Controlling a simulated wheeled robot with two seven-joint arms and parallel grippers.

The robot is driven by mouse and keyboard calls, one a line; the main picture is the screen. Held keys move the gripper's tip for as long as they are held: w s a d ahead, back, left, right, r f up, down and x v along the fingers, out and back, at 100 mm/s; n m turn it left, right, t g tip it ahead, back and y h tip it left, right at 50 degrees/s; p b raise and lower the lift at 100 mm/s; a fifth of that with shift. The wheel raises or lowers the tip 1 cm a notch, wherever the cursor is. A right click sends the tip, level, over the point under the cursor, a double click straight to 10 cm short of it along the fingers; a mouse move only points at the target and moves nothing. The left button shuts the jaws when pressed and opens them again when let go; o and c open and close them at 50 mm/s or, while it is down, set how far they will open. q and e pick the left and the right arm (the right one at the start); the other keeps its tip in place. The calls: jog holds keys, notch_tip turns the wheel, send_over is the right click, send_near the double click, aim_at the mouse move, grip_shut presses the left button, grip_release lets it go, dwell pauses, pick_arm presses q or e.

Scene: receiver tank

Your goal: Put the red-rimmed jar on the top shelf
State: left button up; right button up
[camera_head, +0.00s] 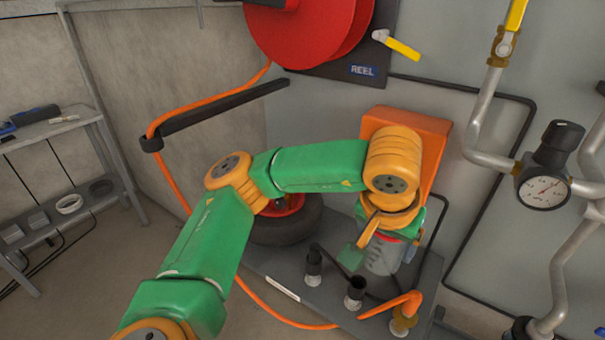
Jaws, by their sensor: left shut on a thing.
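The red-rimmed jar (381,257) is a greyish, see-through jar with a red band near its top. It is at the right of centre, above or on the dark platform, and I cannot tell if its base touches. My left gripper (384,248) points down and is shut on the jar, with a finger on each side. The wrist hides the jar's top. A grey metal shelf unit stands at the far left, and its top shelf (50,128) holds a dark tool with blue parts. My right gripper is not in view.
A black reel arm (220,112) juts out between jar and shelf. Pipes and a gauge (543,191) are at right. The lower shelf holds rings (69,204).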

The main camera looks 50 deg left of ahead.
pick_arm(q)
jog(key=w+a+f+n+y+b, duration=0.1)
jog(key=w+a+f+n+b, duration=0.3)
jog(key=w+a+f, duration=0.65)
jog(key=shift+g+y, duration=0.3)
jog(key=shift+g, duration=0.1)
jog(key=f, duration=0.2)
jog(key=s+a+f+p, duration=0.1)
jog(key=f, duration=0.2)
jog(key=s+f, duration=0.1)
jog(key=f, duration=0.2)
jog(key=shift+a+f, duration=0.25)
jog(key=shift+a, duration=0.05)
jog(key=shift+f, duration=0.3)
jog(key=o, duration=1.2)
